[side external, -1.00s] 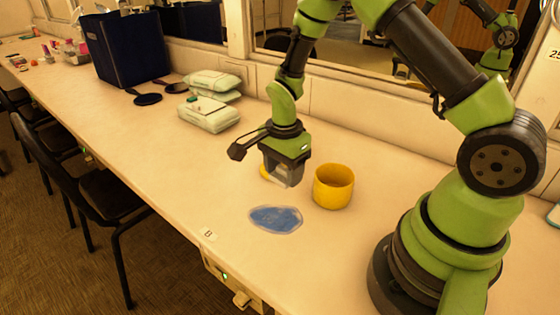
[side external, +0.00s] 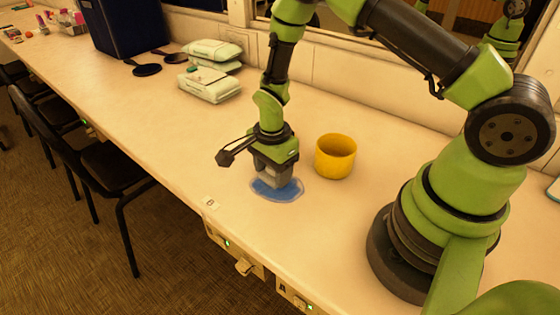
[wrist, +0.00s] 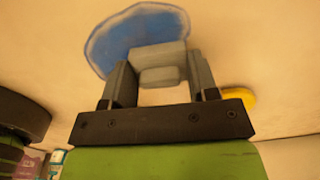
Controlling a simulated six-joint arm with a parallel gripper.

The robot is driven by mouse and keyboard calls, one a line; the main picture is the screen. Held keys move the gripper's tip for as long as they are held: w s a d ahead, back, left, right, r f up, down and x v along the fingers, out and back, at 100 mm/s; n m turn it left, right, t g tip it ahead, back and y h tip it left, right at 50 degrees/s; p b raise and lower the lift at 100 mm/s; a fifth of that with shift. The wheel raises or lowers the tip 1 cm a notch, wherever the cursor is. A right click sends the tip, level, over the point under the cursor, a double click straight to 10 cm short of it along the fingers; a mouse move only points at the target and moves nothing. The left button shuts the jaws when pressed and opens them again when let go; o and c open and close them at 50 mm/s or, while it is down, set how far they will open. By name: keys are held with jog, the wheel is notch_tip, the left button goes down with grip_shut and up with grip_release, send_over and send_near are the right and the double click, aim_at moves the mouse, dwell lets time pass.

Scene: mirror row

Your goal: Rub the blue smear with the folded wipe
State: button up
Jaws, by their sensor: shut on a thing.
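The blue smear (side external: 288,193) is a flat blue patch with a pale rim on the counter. In the wrist view the smear (wrist: 130,35) spreads ahead of the fingers, partly covered. My gripper (side external: 275,176) points down over its back part. In the wrist view my gripper (wrist: 161,72) is shut on the folded wipe (wrist: 161,62), a pale grey block between the fingers. The wipe overlaps the smear's edge; I cannot tell for certain whether it presses on the counter.
A yellow cup (side external: 336,157) stands right of my gripper. A yellow edge (wrist: 240,97) shows in the wrist view. The counter's left front is clear.

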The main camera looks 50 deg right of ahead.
aim_at(302, 179)
jog(key=shift+a, duration=3.1)
jog(key=shift+s, duration=0.9)
jog(key=shift+w+d, duration=0.1)
jog(key=shift+d, duration=4.9)
jog(key=shift+s+d, duration=0.1)
jog(key=shift+s, duration=0.75)
jog(key=shift+a, duration=5.1)
jog(key=shift+s, duration=0.85)
jog(key=shift+d, duration=5.05)
notch_tip(302, 179, up, 8)
